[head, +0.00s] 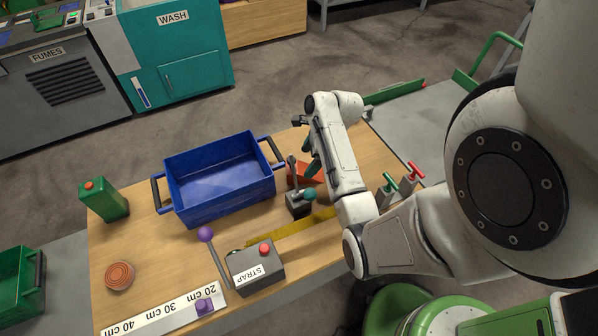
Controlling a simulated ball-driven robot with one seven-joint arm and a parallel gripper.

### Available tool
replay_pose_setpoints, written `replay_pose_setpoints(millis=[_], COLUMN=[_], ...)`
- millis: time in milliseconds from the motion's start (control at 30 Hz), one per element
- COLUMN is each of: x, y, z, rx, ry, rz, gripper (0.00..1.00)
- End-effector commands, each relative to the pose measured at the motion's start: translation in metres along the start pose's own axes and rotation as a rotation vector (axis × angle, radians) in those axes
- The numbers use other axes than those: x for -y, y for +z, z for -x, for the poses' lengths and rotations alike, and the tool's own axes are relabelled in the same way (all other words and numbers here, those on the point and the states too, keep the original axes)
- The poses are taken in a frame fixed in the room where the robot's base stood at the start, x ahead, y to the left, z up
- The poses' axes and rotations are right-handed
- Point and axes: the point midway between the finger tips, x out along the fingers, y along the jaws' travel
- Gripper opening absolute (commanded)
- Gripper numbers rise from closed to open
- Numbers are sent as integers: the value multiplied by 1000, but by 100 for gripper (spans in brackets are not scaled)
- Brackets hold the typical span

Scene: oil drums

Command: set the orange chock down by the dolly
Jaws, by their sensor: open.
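The orange chock (310,174) is on the wooden table (147,255), just right of the blue crate. It is partly hidden by my gripper and a lever box. My gripper (309,150) is open at the chock's upper edge; I cannot tell whether the fingers touch it. A grey platform with a green handle (410,118), which looks like the dolly, stands beyond the table's right side. It is partly covered by my arm.
A blue crate (220,204), a lever box with a teal knob (298,205), a STRAP box (256,272) and a green can (104,201) stand on the table. Red and green valve handles (409,181) stand at its right edge.

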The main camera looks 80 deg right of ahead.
Motion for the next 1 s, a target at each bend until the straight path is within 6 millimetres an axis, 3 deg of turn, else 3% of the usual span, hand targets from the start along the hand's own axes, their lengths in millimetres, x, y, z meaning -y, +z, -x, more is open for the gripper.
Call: replay_pose_setpoints(millis=[267, 533, 833, 1000], x=[0, 1, 1, 1], y=[2, 6, 7, 7], z=[-21, -57, -62, -62], rx=[0, 0, 1, 1], ry=[2, 1, -2, -2], rz=[-1, -2, 0, 0], gripper=[94, 94, 94, 78])
